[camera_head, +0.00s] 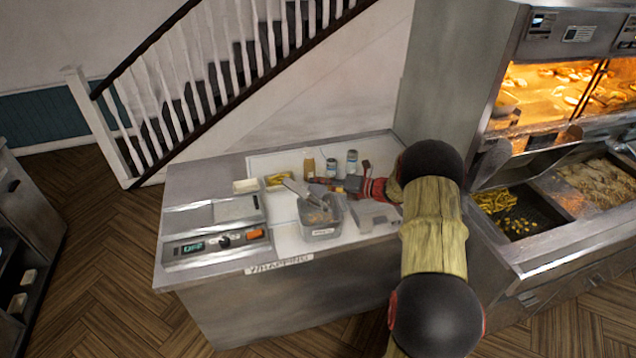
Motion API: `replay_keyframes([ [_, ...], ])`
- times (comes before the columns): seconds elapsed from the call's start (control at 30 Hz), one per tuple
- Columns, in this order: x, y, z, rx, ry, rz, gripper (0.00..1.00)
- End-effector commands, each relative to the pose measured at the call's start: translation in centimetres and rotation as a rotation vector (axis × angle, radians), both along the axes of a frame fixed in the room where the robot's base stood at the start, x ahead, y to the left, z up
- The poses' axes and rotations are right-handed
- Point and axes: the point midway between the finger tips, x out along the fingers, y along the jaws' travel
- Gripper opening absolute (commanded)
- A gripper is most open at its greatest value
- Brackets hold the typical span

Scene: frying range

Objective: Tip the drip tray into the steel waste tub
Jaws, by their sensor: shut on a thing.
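The drip tray (297,188) is a small pale grey metal piece. It is tilted, with its lower end over the waste tub. The steel waste tub (321,233) is a grey open box with a label on its front, standing on the worktop. Some brownish bits show inside it. My gripper (340,185) comes in from the right, above the tub's back right side. It is shut on the drip tray's right end. The exact grip is small and partly hidden, and I cannot tell whether the tray touches the tub's rim.
A scale-like unit (214,247) fills the worktop's left side. A flat grey box (372,214) is right of the tub. Jars (331,168) stand behind, with a yellow item (279,179) and a pale dish (245,186). The fryer (545,205) is at right.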

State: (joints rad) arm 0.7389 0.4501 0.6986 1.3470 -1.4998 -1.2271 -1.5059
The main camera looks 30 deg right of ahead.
Motion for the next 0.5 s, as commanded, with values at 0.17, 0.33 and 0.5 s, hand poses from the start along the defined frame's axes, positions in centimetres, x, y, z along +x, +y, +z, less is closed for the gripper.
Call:
replay_keyframes([
  [0.17, -0.3, 1.2, 0.0, -0.116, -0.029, 0.002, 0.00],
  [0.33, -0.7, 2.9, -0.3, -0.293, -0.073, 0.002, 0.00],
  [0.5, -1.0, 4.3, -1.0, -0.466, -0.118, 0.001, 0.00],
])
